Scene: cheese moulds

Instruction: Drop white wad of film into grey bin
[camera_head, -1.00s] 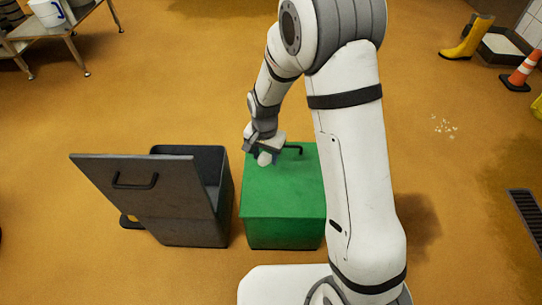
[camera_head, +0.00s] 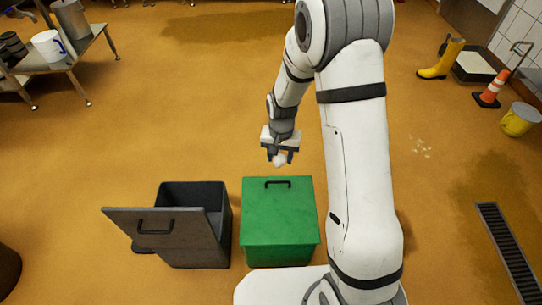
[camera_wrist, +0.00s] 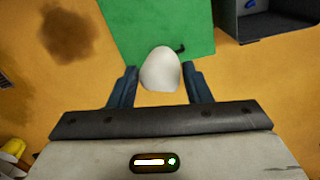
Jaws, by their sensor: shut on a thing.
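The white wad of film (camera_head: 279,160) is a small pale lump held between the fingers of my gripper (camera_head: 280,153), just beyond the far edge of the green bin in the picture. In the wrist view the wad (camera_wrist: 160,70) sits between the two dark fingertips of my gripper (camera_wrist: 161,82). The grey bin (camera_head: 222,232) stands left of the green bin, with its lid (camera_head: 165,238) swung open toward the left. Part of its dark inside shows, and a corner of it shows at the top right of the wrist view (camera_wrist: 270,32), with a small blue thing inside.
The green bin (camera_head: 280,220) beside the grey bin has its lid shut, with a dark handle on top. A metal bench (camera_head: 75,55) stands at the upper left. A yellow boot, orange cone (camera_head: 490,90) and yellow bucket stand at the right.

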